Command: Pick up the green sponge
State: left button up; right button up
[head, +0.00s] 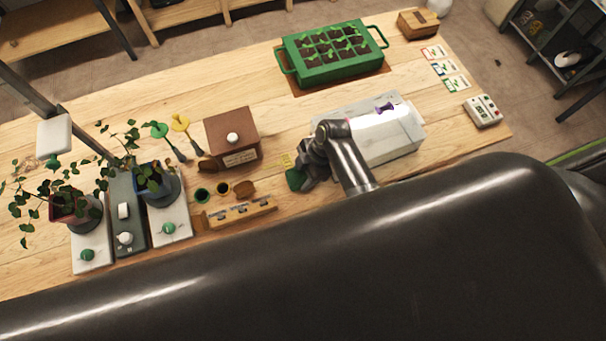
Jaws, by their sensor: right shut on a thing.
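The green sponge (295,179) is a small dark-green piece at the middle of the wooden table, just left of the white box. My right gripper (303,175) reaches in from the right and points left. It is shut on the sponge, and its fingers cover part of it. I cannot tell whether the sponge touches the table. My left gripper is not in view.
The white box (396,145) stands close beside my right gripper. A green seedling tray (318,75) stands behind. Potted plants are at left.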

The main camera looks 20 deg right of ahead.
aim_at(303, 174)
jog(key=shift+r+b, duration=0.65)
jog(key=shift+r, duration=4.5)
